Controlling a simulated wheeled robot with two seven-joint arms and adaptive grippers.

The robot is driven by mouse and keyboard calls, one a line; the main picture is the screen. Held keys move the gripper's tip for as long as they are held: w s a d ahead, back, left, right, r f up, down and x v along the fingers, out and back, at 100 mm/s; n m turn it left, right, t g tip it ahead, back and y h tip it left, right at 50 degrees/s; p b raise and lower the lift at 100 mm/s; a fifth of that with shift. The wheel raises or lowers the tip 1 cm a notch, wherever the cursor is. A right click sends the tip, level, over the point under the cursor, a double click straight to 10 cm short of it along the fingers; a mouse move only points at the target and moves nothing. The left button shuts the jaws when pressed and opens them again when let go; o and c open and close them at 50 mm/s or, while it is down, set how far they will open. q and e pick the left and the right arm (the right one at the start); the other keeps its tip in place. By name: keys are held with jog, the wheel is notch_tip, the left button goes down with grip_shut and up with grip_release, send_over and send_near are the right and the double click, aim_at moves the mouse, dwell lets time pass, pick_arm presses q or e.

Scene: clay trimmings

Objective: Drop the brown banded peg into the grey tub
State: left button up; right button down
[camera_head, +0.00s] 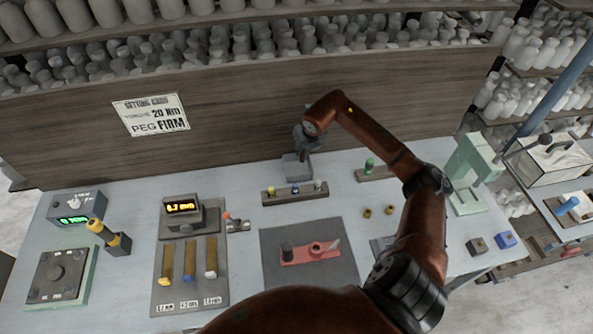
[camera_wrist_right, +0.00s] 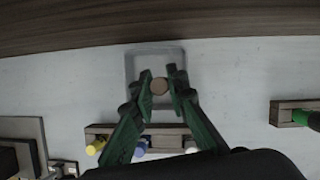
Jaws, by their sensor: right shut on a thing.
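The grey tub (camera_head: 297,171) stands on the table at the foot of the wooden back panel. In the right wrist view the tub (camera_wrist_right: 133,66) shows as a pale square rim under the fingertips. My right gripper (camera_head: 303,153) is directly above the tub, pointing down. My left gripper is out of view.
A rack (camera_head: 295,195) with several pegs stands just in front of the tub. Another rack (camera_head: 374,174) with a green peg is to the right. A dark mat (camera_head: 338,277) with a red fixture (camera_head: 309,253) lies nearer. The wooden panel (camera_head: 230,130) rises close behind the tub.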

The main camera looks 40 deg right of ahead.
jog(key=shift+r, duration=0.1)
jog(key=c, duration=1.8)
grip_release()
jog(key=v, duration=1.2)
